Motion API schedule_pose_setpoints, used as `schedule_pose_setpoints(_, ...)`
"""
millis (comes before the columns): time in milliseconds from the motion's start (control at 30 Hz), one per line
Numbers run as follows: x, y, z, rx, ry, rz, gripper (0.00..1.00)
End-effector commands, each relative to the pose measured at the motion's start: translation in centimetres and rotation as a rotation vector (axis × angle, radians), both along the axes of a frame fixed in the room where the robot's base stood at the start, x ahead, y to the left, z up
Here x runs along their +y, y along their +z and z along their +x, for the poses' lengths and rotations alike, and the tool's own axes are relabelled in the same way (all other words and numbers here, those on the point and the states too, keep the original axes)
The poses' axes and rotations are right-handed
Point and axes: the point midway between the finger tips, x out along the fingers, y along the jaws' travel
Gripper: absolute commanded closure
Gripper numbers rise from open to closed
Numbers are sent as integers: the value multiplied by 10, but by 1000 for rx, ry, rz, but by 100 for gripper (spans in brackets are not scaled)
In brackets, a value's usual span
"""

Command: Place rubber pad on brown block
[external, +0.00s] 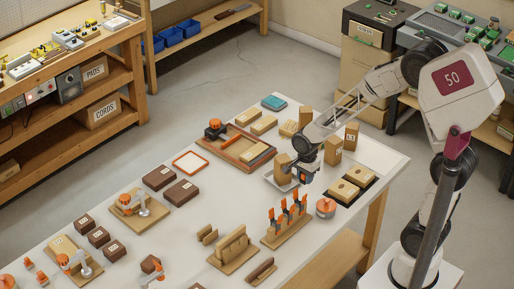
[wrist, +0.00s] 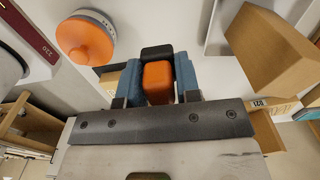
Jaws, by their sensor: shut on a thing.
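My gripper (external: 305,173) is over the bench, beside the pale tray with a wooden block. In the wrist view its blue-padded fingers (wrist: 158,82) are shut on a small orange piece (wrist: 157,80) with a black end. I cannot tell whether this piece is the rubber pad. Several dark brown blocks lie on the left of the bench, among them two larger ones, the upper (external: 159,177) and the lower (external: 182,193). Smaller labelled brown blocks (external: 98,237) lie further left. All these brown blocks are apart from my gripper.
A rack of orange-handled tools (external: 286,228) and an orange round knob (external: 326,207) stand close to my gripper. The pale tray (external: 270,178) holds an upright wooden block (wrist: 272,45). An orange-rimmed white frame (external: 190,164) lies near the larger brown blocks.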

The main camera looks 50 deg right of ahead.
Motion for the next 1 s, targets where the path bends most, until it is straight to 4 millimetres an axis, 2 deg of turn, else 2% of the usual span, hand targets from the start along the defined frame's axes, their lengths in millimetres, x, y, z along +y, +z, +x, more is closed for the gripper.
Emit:
schedule_pose_setpoints(333,3,0,2,0,0,0,92)
schedule_pose_setpoints(567,22,1,15,0,3,0,92)
schedule_pose_setpoints(767,56,2,34,0,5,0,92)
schedule_pose_setpoints(1000,109,4,58,0,4,0,92)
